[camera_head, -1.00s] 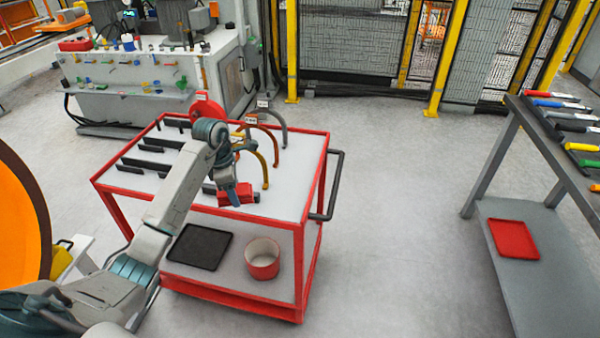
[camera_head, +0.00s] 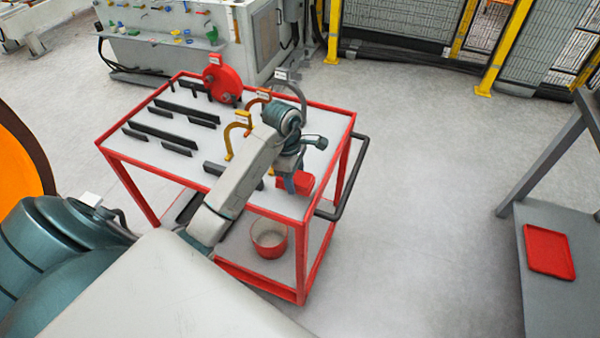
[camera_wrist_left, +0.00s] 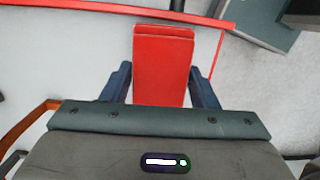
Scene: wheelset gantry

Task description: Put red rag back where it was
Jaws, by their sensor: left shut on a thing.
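The red rag (camera_head: 297,181) is a folded red block at the front right part of the cart top. In the left wrist view the rag (camera_wrist_left: 162,62) sits between the two dark fingers. My left gripper (camera_head: 288,184) is shut on it, over the white top of the red-framed cart (camera_head: 190,178). I cannot tell whether the rag touches the cart top. My right gripper is not in view.
Dark slotted holders (camera_head: 160,132), a red disc (camera_head: 222,84) and several curved hooks (camera_head: 237,128) stand on the cart top. A bucket (camera_head: 269,240) is on the lower shelf. A black handle (camera_head: 350,185) sticks out at the right. A red tray (camera_head: 549,251) lies on a grey shelf.

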